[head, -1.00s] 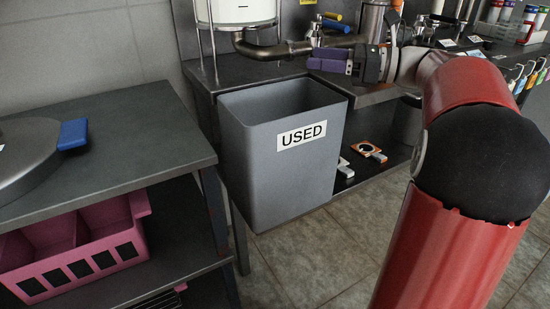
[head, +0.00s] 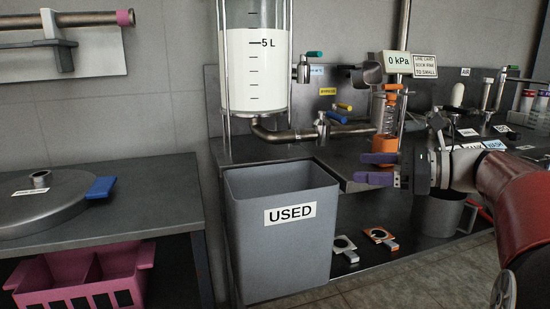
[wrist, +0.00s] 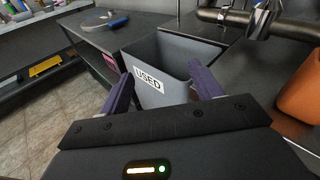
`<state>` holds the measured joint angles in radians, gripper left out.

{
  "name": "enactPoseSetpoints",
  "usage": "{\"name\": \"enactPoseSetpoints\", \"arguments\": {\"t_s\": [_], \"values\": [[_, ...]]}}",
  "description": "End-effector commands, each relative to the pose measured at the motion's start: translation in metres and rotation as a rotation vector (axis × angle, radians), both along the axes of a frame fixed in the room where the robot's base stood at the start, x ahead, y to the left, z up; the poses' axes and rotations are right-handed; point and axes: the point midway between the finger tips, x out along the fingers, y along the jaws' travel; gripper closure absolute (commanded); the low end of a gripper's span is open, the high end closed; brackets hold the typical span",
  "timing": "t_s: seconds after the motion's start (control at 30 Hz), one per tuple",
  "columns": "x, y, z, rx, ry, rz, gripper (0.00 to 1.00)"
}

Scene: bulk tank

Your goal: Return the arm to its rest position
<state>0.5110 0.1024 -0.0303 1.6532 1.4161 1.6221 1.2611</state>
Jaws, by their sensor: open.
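My gripper (head: 376,169) is open and empty, its two purple fingers pointing left in the head view. It is to the right of the grey bin labelled USED (head: 281,240), a little above the bin's rim and in front of the back bench. In the wrist view my gripper (wrist: 162,92) has its fingers spread apart. The USED bin (wrist: 166,66) shows beyond and between them. My red arm reaches in from the right of the head view. The bin's inner floor is hidden.
A tank of white liquid (head: 255,70) stands behind the bin, with a pipe and valve (head: 322,128). An orange part (head: 385,143) stands just behind my gripper. A left bench holds a round lid (head: 40,205); a pink crate (head: 85,275) sits below. Tiled floor is clear.

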Motion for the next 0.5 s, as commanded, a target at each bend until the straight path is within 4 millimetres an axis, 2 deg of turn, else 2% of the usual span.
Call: {"name": "enactPoseSetpoints", "arguments": {"t_s": [0.27, 0.37, 0.47, 0.5], "values": [[-0.043, 0.049, -0.032, -0.343, -0.102, 0.085, 0.36], [-0.068, 0.065, -0.050, -0.519, -0.170, 0.148, 0.36], [-0.103, 0.077, -0.073, -0.746, -0.274, 0.255, 0.36], [-0.120, 0.081, -0.084, -0.856, -0.332, 0.317, 0.36]]}}
